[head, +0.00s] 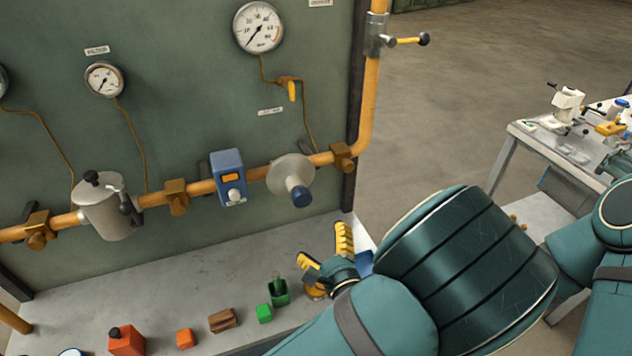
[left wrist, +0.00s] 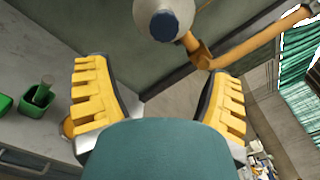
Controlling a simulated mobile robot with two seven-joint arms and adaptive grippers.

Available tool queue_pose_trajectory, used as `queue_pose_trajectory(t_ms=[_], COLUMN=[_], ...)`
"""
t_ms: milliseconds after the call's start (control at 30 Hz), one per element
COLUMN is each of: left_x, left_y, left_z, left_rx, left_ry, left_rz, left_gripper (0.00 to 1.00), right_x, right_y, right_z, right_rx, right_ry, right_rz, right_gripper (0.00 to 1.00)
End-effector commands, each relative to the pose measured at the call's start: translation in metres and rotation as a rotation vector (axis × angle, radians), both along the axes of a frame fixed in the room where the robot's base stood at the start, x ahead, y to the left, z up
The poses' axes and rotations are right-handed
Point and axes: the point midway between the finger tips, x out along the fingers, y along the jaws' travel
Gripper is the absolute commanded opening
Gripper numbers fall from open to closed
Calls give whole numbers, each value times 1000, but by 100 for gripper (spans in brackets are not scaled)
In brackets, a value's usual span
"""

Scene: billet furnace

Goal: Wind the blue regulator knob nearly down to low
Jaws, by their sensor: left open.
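The blue regulator knob (head: 299,195) sticks out from a grey round regulator body (head: 284,170) on the orange pipe along the green panel. In the left wrist view the blue knob (left wrist: 165,24) is at the top centre, beyond the fingertips. My left gripper (head: 327,250) is below and to the right of the knob in the head view, with its yellow fingers apart. In the left wrist view the left gripper (left wrist: 158,72) is wide open with nothing between its fingers. It is apart from the knob. My right gripper is not in view.
A blue box (head: 229,176) and a grey canister (head: 108,207) sit on the pipe to the left. Red, brown and green items, including a green cup (head: 279,292), stand on the grey ledge (head: 150,285) below. A table with equipment (head: 540,130) stands at right.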

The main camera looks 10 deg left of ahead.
Motion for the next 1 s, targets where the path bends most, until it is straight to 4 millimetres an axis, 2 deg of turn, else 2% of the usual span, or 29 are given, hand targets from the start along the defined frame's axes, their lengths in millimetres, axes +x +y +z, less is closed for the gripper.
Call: queue_pose_trajectory(t_ms=[67, 267, 700, 1000], left_x=[0, 15, 85, 111], left_y=[-1, 10, 58, 74], left_z=[8, 8, 8, 8], left_rx=[33, 40, 36, 36], left_ry=[-5, -5, -4, -4], left_rz=[5, 10, 9, 5], left_gripper=[81, 81, 81, 81], right_x=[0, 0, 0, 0], right_y=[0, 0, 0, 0], right_z=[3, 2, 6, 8], right_rx=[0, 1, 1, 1], right_ry=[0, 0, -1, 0], right_rz=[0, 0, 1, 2], right_gripper=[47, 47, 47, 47])
